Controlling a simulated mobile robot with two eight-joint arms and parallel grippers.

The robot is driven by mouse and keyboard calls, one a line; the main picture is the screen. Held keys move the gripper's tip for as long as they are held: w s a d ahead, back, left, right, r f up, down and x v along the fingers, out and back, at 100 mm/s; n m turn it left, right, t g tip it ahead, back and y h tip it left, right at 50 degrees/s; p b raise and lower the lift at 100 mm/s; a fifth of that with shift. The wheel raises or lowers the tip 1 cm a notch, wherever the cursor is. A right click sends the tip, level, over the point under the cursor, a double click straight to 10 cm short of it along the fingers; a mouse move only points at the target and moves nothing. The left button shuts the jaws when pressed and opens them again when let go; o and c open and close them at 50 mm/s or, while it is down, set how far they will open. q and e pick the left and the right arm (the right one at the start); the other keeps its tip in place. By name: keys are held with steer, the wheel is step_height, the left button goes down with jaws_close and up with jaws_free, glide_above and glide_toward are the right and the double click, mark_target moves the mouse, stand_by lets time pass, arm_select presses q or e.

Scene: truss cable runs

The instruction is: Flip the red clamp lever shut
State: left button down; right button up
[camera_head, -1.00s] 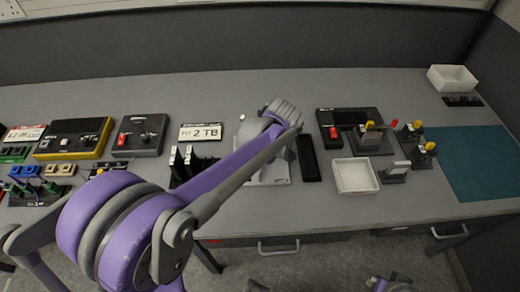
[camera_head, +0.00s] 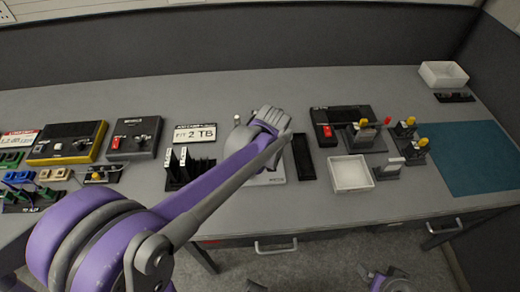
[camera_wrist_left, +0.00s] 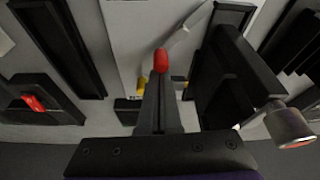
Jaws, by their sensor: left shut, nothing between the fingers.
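The red clamp lever's tip (camera_wrist_left: 161,60) shows in the left wrist view, just past the ends of my left fingers (camera_wrist_left: 160,95). I cannot tell whether it touches them. Yellow parts of a clamp (camera_wrist_left: 142,84) show on both sides behind the fingers. The clamp is over a pale plate (camera_wrist_left: 125,45). In the head view my left gripper (camera_head: 268,122) is over this plate (camera_head: 268,180), and the hand and forearm hide the lever and most of the clamp. My left gripper is shut and empty.
A black narrow tray (camera_head: 304,157) lies right of the plate; a dark upright rack (camera_head: 185,170) stands left. A metal-ended knob (camera_wrist_left: 290,127) shows close by in the wrist view. A white tray (camera_head: 350,173) and yellow-tipped clamps (camera_head: 362,133) are farther right. The front table strip is mostly clear.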

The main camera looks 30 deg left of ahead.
arm_select(q)
steer(key=m, duration=0.2)
steer(key=d+m+h, duration=0.1)
steer(key=shift+s+d+m+t, duration=0.2)
steer(key=shift+m+t, duration=0.1)
steer(key=shift+m, duration=0.1)
steer(key=m, duration=0.1)
steer(key=d+m+h, duration=0.1)
steer(key=m, duration=0.1)
steer(key=shift+s+d, duration=0.1)
steer(key=shift+s, duration=0.1)
steer(key=shift+w+d, duration=0.1)
steer(key=shift+w+d, duration=0.4)
steer(key=shift+d, duration=0.15)
steer(key=shift+r, duration=0.1)
